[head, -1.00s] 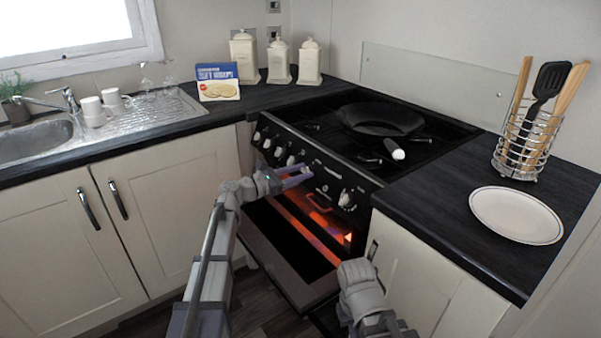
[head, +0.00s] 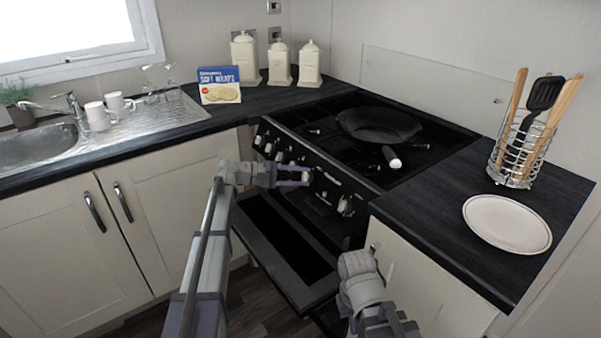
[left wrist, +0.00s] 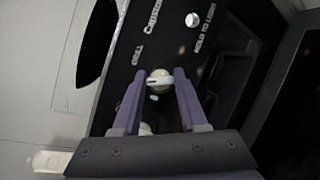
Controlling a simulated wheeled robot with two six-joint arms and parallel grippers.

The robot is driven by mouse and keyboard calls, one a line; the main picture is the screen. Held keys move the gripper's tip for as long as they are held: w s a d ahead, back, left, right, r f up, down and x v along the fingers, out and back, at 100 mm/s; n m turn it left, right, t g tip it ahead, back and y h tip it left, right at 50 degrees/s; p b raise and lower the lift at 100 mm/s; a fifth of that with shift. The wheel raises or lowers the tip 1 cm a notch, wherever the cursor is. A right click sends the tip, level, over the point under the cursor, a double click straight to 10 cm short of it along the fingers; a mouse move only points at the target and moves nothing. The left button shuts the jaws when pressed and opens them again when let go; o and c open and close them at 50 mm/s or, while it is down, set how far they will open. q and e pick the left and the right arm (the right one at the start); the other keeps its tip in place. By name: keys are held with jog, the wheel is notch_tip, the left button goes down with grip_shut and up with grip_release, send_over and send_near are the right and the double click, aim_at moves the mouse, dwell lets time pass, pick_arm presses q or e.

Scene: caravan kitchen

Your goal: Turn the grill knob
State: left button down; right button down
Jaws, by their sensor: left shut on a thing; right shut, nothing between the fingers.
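The grill knob (left wrist: 159,80) is a round pale knob on the black cooker panel, beside a label that seems to read "GRILL" in the left wrist view. The purple fingers of my left gripper (left wrist: 158,84) are on both sides of it, shut on it. In the head view my left gripper (head: 292,177) is at the middle of the cooker (head: 305,165) front and hides the knob. My right gripper (head: 356,263) is shut and empty, low in front of the right cupboard. The grill compartment under the panel is dark.
The cooker's lower door (head: 285,255) hangs open below my left arm. A black pan (head: 378,125) stands on the hob. A plate (head: 507,223) and a utensil rack (head: 517,160) are on the right worktop. Several other knobs (head: 279,156) line the panel.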

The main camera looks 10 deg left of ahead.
pick_arm(q)
jog(key=m+p, duration=0.1)
jog(key=m, duration=0.1)
jog(key=m+g+y+p, duration=0.1)
jog(key=m+p, duration=0.1)
jog(key=shift+r+m+g, duration=0.15)
jog(key=shift+m+g, duration=0.15)
jog(key=shift+m, duration=0.1)
dwell(0.4)
jog(key=shift+c, duration=2.3)
grip_release()
jog(key=p+v, duration=0.3)
jog(key=v, duration=0.4)
jog(key=shift+a+r, duration=0.15)
jog(key=shift+a, duration=0.2)
